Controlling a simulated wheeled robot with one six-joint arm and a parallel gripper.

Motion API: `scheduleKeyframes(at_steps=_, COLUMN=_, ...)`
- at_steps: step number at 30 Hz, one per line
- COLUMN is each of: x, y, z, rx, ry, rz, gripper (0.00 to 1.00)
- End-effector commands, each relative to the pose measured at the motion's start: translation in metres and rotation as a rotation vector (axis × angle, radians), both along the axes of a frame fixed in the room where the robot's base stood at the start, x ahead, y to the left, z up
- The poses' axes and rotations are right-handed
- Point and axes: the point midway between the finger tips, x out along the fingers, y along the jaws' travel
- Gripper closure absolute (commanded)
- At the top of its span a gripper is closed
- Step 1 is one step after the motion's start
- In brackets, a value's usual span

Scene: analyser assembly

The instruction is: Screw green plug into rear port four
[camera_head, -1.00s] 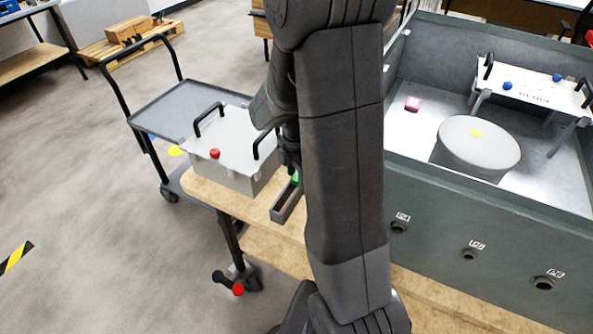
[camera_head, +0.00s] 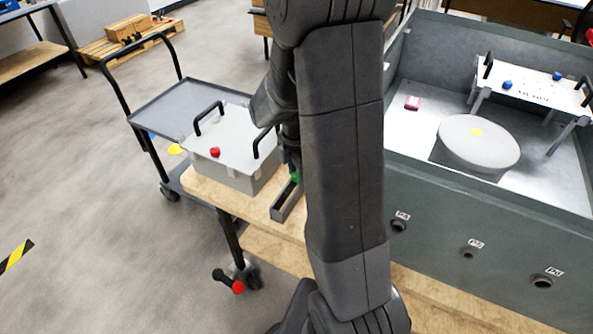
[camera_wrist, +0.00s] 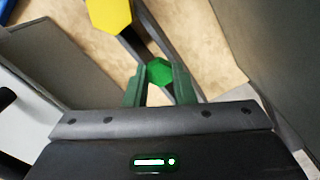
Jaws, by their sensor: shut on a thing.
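The green plug (camera_wrist: 159,72) is a hexagonal head between the fingertips of my gripper (camera_wrist: 160,88) in the wrist view. The jaws are shut on it. In the head view, a small part of the green plug (camera_head: 294,177) shows beside my arm, at the narrow grey rack (camera_head: 281,211). I cannot tell whether the plug touches the rack. Round ports (camera_head: 468,252) with small labels line the near wall of the large grey housing (camera_head: 437,207). The labels are too small to read surely. My arm hides most of the gripper in the head view.
A yellow hexagonal plug (camera_wrist: 110,14) lies just beyond the green one. A light box with black handles and a red knob (camera_head: 238,138) stands left of the rack on the wooden bench (camera_head: 265,253). A grey trolley (camera_head: 168,108) is behind it. The housing's wall rises to the right.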

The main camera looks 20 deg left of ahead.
Motion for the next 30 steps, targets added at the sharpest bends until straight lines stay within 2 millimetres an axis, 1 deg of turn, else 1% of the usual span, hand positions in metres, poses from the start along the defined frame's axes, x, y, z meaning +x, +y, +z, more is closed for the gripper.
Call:
scheduleKeyframes(at_steps=1, x=0.000, y=0.000, z=0.007, rx=0.001, ry=-0.001, rz=0.000, gripper=1.00)
scheduleKeyframes(at_steps=3, x=0.000, y=0.000, z=0.013, rx=0.001, ry=-0.001, rz=0.000, gripper=1.00)
scheduleKeyframes(at_steps=21, x=0.000, y=0.000, z=0.061, rx=0.001, ry=-0.001, rz=0.000, gripper=1.00)
scheduleKeyframes(at_steps=24, x=0.000, y=0.000, z=0.066, rx=0.001, ry=-0.001, rz=0.000, gripper=1.00)
scheduleKeyframes(at_steps=30, x=0.000, y=0.000, z=0.065, rx=0.000, ry=0.000, rz=0.000, gripper=1.00)
